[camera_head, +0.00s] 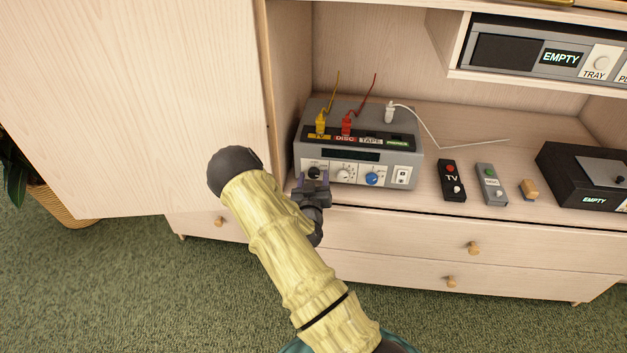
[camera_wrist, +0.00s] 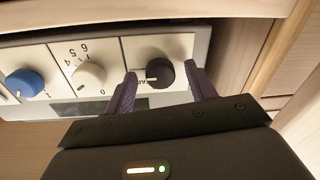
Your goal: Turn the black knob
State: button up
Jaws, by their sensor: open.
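The black knob (camera_wrist: 160,72) is on the front panel of a grey box device (camera_head: 358,158), at the panel end beside the cabinet wall. In the head view the knob (camera_head: 314,172) is at the left of the panel, partly covered by my gripper. My gripper (camera_wrist: 160,80) is open, with one purple-grey finger on each side of the knob in the wrist view. The fingertips reach about level with the knob; I cannot tell whether they touch it. In the head view my gripper (camera_head: 312,184) is at the panel's lower left.
A white knob (camera_wrist: 89,75) and a blue knob (camera_wrist: 25,83) are beside the black one. Yellow (camera_head: 320,125) and red (camera_head: 347,123) plugs stand on top. Remotes (camera_head: 452,180) lie to the right. The cabinet side wall (camera_head: 290,80) is close on the left.

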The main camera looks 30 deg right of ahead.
jog(key=shift+c, duration=0.5)
jog(key=c, duration=0.9)
